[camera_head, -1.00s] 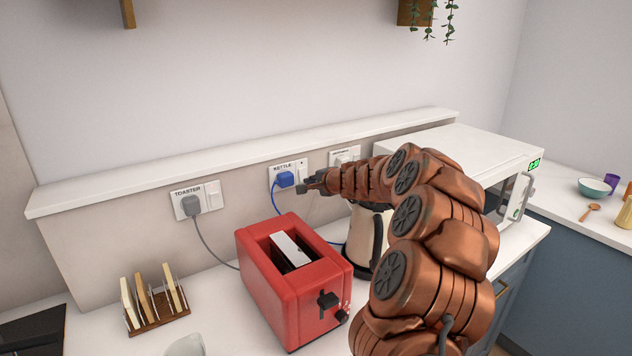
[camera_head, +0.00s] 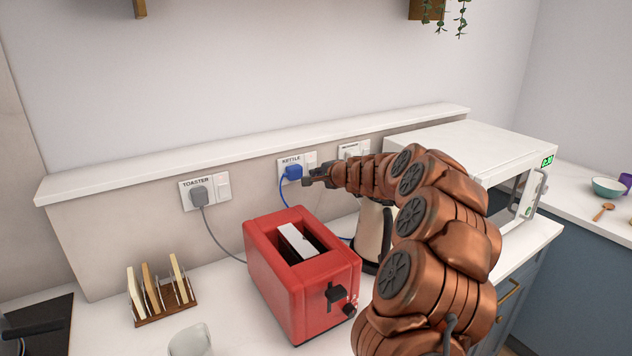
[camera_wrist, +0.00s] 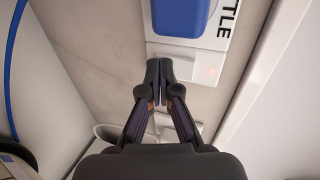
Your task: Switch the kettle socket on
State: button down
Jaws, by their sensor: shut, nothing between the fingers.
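The kettle socket (camera_head: 284,163) is a white wall plate labelled KETTLE, with a blue plug (camera_head: 294,172) in its left part. My gripper (camera_head: 306,181) is just right of and below the plug, in front of the wall. In the wrist view my gripper (camera_wrist: 158,70) is shut and empty, its tips beside the switch's left edge. I cannot tell whether they touch the plate. The kettle (camera_head: 369,232) is partly hidden behind my arm.
The toaster socket (camera_head: 187,191) is to the left, with a grey plug. A third socket (camera_head: 352,150) is partly hidden by my arm. The red toaster (camera_head: 300,285), toast rack (camera_head: 165,312) and white microwave (camera_head: 465,140) stand on the counter. A ledge (camera_head: 250,146) runs above the sockets.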

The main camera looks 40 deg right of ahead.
jog(key=shift+p, duration=0.4)
jog(key=shift+r, duration=0.15)
jog(key=shift+r+p, duration=0.65)
jog(key=shift+r, duration=0.05)
jog(key=b+v, duration=0.3)
jog(key=v, duration=1)
jog(key=shift+s, duration=0.5)
